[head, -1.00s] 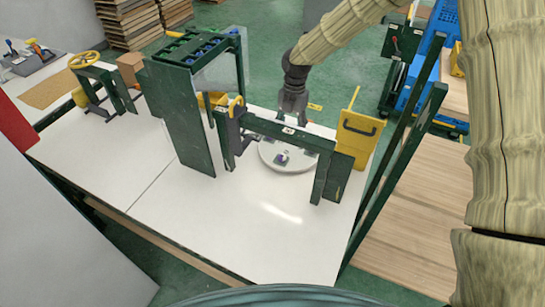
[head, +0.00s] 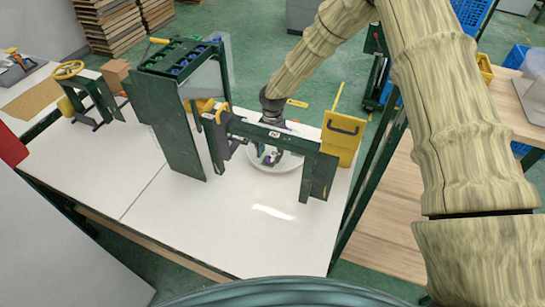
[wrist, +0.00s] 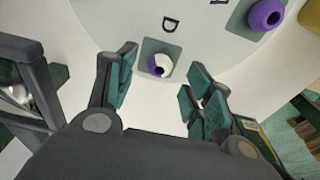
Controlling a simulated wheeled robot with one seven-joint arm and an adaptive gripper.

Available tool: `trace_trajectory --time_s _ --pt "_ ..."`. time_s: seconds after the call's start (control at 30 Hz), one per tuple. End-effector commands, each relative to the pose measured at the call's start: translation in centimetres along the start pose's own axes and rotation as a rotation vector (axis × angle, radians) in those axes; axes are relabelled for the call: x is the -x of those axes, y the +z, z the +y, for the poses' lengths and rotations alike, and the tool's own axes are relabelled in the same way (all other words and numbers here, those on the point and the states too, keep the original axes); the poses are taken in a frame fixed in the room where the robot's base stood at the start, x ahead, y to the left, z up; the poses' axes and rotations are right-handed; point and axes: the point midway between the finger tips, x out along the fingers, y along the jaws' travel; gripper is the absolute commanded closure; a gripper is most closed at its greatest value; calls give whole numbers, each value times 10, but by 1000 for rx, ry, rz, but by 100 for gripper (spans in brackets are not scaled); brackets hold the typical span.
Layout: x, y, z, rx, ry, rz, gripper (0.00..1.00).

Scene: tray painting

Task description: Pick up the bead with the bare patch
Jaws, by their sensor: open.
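A purple bead with a white, unpainted-looking patch (wrist: 160,66) sits on a grey square pad marked D on the white round tray (wrist: 115,15). A second bead (wrist: 265,15), purple with a dark hole, sits on another pad at the top right of the wrist view; no bare patch shows on it. My gripper (wrist: 163,80) is open and empty, its fingers either side of the patched bead in the picture, apart from it. In the head view my gripper (head: 270,157) is low over the round tray (head: 290,166), behind the green beam, and largely hides the beads.
A green beam frame (head: 275,136) stands in front of the tray. A yellow panel with a handle (head: 343,138) is to its right, and a tall green rack (head: 170,115) to its left. The white table (head: 220,225) is clear in front.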

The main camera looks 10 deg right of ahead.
Motion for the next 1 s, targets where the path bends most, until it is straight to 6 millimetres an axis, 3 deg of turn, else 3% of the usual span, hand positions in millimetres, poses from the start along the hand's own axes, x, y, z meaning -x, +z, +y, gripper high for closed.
trace_trajectory --time_s 0.23,0.53,0.57,0.77,1.0 --pt "-20 -1 0 0 0 0 48" --pt "-24 0 0 0 1 -1 48" --pt "-24 0 0 0 1 0 50" --pt "-24 0 0 0 1 0 85" --pt "-24 0 0 0 1 0 86"
